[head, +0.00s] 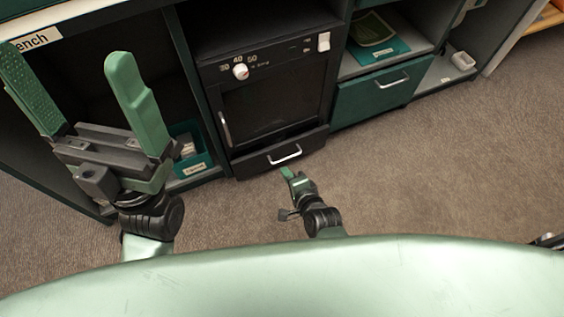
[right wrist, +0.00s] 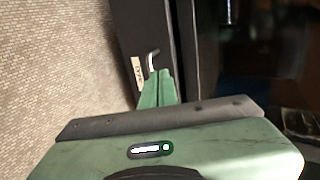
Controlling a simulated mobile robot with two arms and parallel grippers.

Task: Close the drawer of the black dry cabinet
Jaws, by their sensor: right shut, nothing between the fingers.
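The black dry cabinet (head: 215,75) stands at the centre of the head view, with a dark glass door, a dial and a white switch. Its drawer (head: 250,163) is at the bottom, with a silver handle (head: 285,154); the front appears to jut out slightly. My right gripper (head: 286,173) is shut and empty, just in front of the drawer below the handle. In the right wrist view its closed fingers (right wrist: 158,88) point at the drawer front, near the handle (right wrist: 152,60); contact cannot be told. My left gripper (head: 63,55) is open and empty, raised at the left.
A green drawer (head: 375,97) with a silver handle is right of the cabinet, below a shelf holding a teal folder (head: 378,50). A teal box (head: 190,150) sits in the left compartment. The carpet (head: 450,160) at the right is clear.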

